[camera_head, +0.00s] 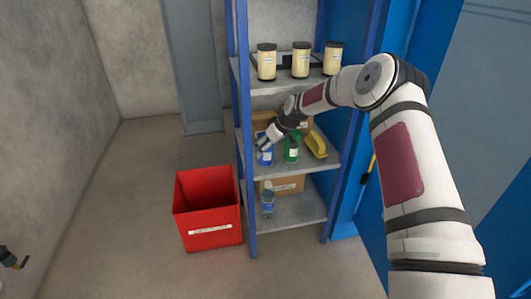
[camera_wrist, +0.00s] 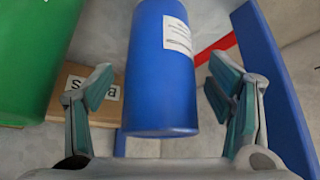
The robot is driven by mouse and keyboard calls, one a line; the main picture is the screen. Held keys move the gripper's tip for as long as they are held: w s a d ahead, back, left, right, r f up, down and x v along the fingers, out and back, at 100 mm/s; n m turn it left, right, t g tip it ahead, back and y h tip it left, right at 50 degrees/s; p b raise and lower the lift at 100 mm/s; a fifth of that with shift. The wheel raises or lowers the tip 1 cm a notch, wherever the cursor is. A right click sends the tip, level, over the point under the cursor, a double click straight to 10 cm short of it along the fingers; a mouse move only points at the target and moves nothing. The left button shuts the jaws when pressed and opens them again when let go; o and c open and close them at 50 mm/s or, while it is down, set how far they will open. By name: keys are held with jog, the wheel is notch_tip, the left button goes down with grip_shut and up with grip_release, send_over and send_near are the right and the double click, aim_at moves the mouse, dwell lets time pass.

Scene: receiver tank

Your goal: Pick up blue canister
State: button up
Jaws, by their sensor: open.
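The blue canister (camera_head: 265,156) stands on the middle shelf in the head view, partly covered by my gripper (camera_head: 268,141). In the wrist view the blue canister (camera_wrist: 155,85) is large, with a white label near its top. My gripper (camera_wrist: 165,105) is open there, one finger on each side of the canister. Gaps show between the fingers and the canister, and it looks to lie just beyond or between the fingertips. I cannot tell if anything touches.
A green canister (camera_head: 292,148) and a yellow object (camera_head: 315,144) stand close by on the shelf (camera_head: 300,168). A blue rack post (camera_head: 243,120) is at the left. Cream canisters (camera_head: 300,60) are above. A red bin (camera_head: 208,208) stands on the floor. A cardboard box (camera_wrist: 60,95) is behind.

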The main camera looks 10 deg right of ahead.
jog(key=shift+x, duration=0.75)
jog(key=shift+r, duration=0.1)
jog(key=shift+c, duration=0.3)
jog(key=c, duration=1.6)
jog(key=shift+r, duration=0.1)
